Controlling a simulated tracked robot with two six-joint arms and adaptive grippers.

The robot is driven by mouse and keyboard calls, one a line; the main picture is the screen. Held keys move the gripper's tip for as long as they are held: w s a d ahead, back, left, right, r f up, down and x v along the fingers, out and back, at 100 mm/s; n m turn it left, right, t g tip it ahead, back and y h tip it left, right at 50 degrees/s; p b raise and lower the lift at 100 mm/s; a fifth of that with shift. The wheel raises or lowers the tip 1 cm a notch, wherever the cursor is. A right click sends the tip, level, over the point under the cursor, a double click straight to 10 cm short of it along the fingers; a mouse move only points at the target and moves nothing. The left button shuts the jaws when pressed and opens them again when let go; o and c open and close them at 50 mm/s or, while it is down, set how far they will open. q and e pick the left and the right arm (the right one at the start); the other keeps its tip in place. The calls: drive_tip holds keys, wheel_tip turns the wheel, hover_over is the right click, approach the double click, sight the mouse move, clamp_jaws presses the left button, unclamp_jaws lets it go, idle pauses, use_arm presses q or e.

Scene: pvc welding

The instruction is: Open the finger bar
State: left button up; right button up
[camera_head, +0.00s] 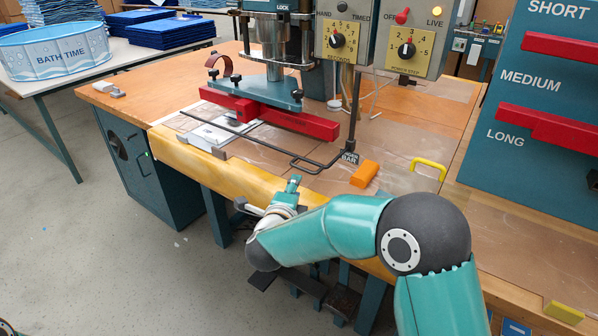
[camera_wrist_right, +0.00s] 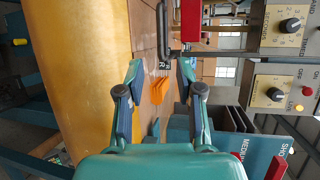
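The finger bar (camera_head: 323,163) is a thin black rod frame low in front of the press, with a bent loop at its front right. Beside it is a small dark label reading "BAR" (camera_head: 349,157). In the right wrist view a dark rod (camera_wrist_right: 162,22), likely the bar, shows beyond and between the fingertips. My right gripper (camera_head: 293,184) is at the table's front edge, just in front of the loop and apart from it. In the right wrist view its two fingers (camera_wrist_right: 160,82) are spread with nothing between them.
The press's red bar (camera_head: 270,112) is above the bed. A yellow rounded edge (camera_head: 215,170) runs along the table front. A blue rack (camera_head: 540,90) stands at right.

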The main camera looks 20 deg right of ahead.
sight(303, 168)
drive_tip(key=x, duration=1.2)
drive_tip(key=shift+f+p, duration=0.1)
drive_tip(key=shift+p, duration=0.25)
clamp_jaws()
